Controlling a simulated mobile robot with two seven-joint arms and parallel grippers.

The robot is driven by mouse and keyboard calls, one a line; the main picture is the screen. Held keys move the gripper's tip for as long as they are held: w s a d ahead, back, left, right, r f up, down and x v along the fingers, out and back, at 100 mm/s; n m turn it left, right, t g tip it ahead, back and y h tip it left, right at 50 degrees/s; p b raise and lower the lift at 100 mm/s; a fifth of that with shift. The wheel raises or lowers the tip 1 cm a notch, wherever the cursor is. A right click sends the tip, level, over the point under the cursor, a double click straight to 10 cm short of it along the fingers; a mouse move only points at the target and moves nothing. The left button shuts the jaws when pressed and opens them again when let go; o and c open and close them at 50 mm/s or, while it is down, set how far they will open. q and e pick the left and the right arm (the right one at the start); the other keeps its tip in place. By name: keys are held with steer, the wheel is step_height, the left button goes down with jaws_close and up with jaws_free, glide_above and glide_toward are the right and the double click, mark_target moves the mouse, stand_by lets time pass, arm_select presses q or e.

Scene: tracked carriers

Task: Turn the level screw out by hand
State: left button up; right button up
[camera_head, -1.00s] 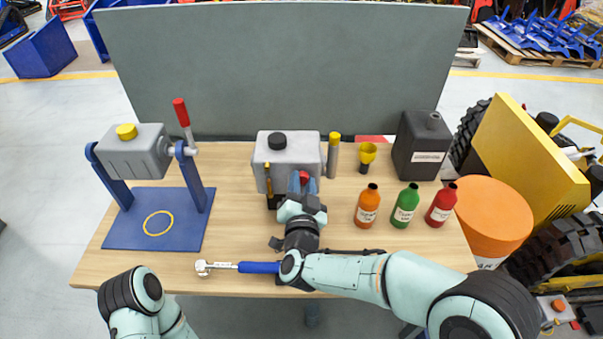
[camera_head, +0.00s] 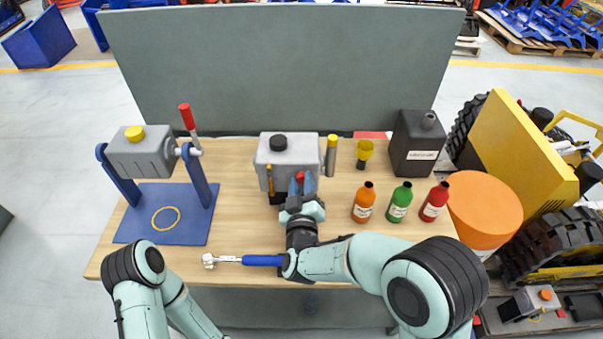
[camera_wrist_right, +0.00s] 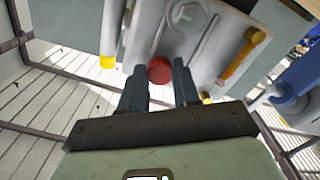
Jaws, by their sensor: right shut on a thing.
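The level screw, a red round head (camera_head: 300,176), sits low on the front of the grey gear housing (camera_head: 300,150) with a black cap on top. It also shows in the right wrist view (camera_wrist_right: 159,69), between the two dark fingers. My right gripper (camera_head: 303,185) is shut on it, with the fingers at its left and right sides. Whether the screw's thread shows is hidden behind its head. My left arm comes in at the lower left; its gripper is out of view.
A torque wrench with a blue handle (camera_head: 262,260) lies at the front edge, partly behind my right arm. Orange (camera_head: 363,205), green (camera_head: 400,205) and red (camera_head: 433,205) bottles stand to the right, before a black canister (camera_head: 414,150). A blue stand (camera_head: 165,215) holds another grey housing at left.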

steer(key=shift+r+n, duration=0.15)
steer(key=shift+n, duration=0.35)
arm_select(q)
steer(key=shift+w+r, duration=0.2)
steer(key=shift+r, duration=0.1)
arm_select(e)
steer(key=n+p, duration=0.2)
steer(key=n, duration=0.2)
steer(key=n+p, duration=0.1)
steer(key=n, duration=0.4)
steer(key=shift+w+r+p, duration=0.15)
steer(key=shift+p, duration=0.2)
steer(key=shift+n, duration=0.4)
arm_select(q)
steer(key=w+r, duration=0.4)
steer(key=r, duration=0.1)
steer(key=shift+w+t, duration=0.15)
steer(key=shift+t, duration=0.15)
arm_select(e)
steer(key=shift+f, duration=0.2)
arm_select(q)
steer(key=shift+f, duration=0.1)
arm_select(e)
steer(key=o, duration=0.9)
